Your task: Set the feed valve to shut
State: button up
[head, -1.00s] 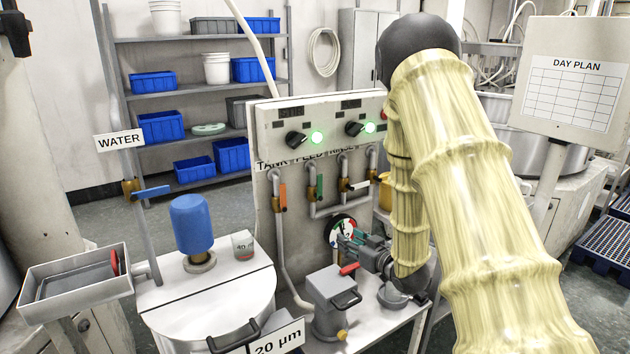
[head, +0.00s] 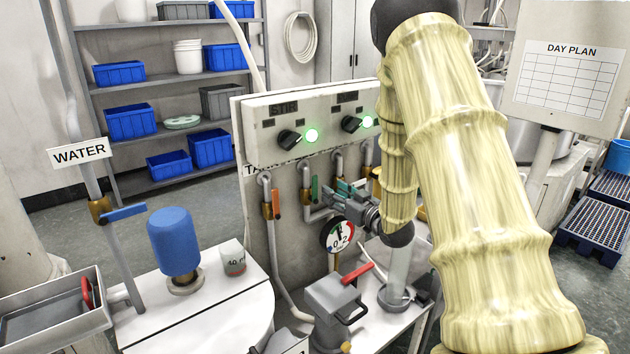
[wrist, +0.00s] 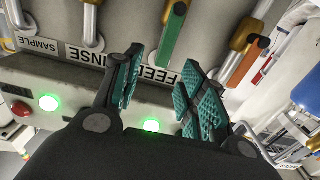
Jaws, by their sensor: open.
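The feed valve's green handle (head: 315,190) hangs about upright along its pipe on the panel, just right of the orange tank handle (head: 277,204). In the wrist view, turned upside down, the green handle (wrist: 172,36) lies beyond the fingertips, in line with its pipe. The FEED label (wrist: 160,75) shows between the fingers, partly hidden. My gripper (head: 346,188) is open and empty, at valve height just right of the green handle in the head view. Its teal fingers also show in the wrist view (wrist: 163,88), apart from the handle. My arm and gripper hide the rinse and sample valves in the head view.
A round gauge (head: 337,235) sits below my gripper. The control box (head: 300,125) with knobs and green lamps overhangs the valves. A grey box with a red lever (head: 337,298) stands on the bench below. A water valve with a blue handle (head: 124,212) is at left.

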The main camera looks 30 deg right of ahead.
aim_at(316, 183)
jog(key=w, duration=0.3)
jog(key=w+a+p, duration=0.1)
jog(key=w, duration=0.2)
jog(key=w+p, duration=0.1)
jog(key=w, duration=0.2)
jog(key=shift+w+a+f, duration=0.1)
jog(key=shift+w+a, duration=0.05)
jog(key=shift+a, duration=0.1)
jog(key=shift+c, duration=0.2)
grip_shut()
